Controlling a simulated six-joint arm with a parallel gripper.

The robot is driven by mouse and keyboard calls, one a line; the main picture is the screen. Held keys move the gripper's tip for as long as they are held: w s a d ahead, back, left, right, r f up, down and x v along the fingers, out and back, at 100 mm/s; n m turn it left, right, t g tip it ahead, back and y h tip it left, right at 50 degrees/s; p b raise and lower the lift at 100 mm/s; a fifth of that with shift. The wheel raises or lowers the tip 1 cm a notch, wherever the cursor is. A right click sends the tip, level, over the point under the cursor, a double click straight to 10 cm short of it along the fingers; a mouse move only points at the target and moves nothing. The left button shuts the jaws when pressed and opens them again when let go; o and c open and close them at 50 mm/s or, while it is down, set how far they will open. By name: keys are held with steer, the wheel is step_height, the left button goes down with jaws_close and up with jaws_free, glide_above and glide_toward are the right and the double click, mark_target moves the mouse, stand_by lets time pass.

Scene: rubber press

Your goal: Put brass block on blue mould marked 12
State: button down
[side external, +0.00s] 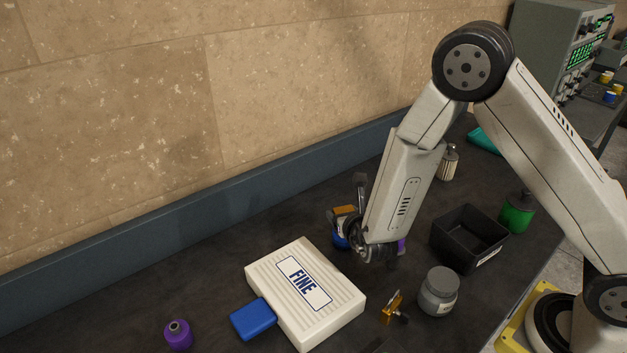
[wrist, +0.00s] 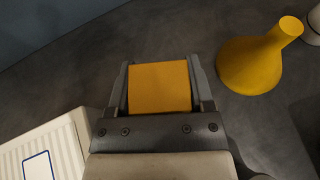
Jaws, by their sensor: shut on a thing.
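My gripper (wrist: 159,88) is shut on the brass block (wrist: 160,87), an orange-yellow block with one finger on each side of it. The brass block also shows in the side external view (side external: 344,211), partly hidden by my gripper, beyond the white FINE box. A blue object (side external: 338,240) shows just below the brass block, mostly hidden by my gripper; I cannot tell what it is. A flat blue block (side external: 253,318) lies against the left side of the box. No mark 12 is readable on either blue thing.
The white FINE box (side external: 335,305) lies in the middle of the dark bench. A brass-coloured clip (side external: 392,306), grey jar (side external: 438,291), black bin (side external: 470,237) and green bottle (side external: 517,212) stand to the right. A purple bottle (side external: 178,335) stands front left. A yellow flask (wrist: 250,64) is right of my gripper.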

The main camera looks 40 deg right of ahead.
jaws_free()
steer(key=shift+r, duration=0.15)
steer(key=v, duration=1.2)
stand_by(0.5)
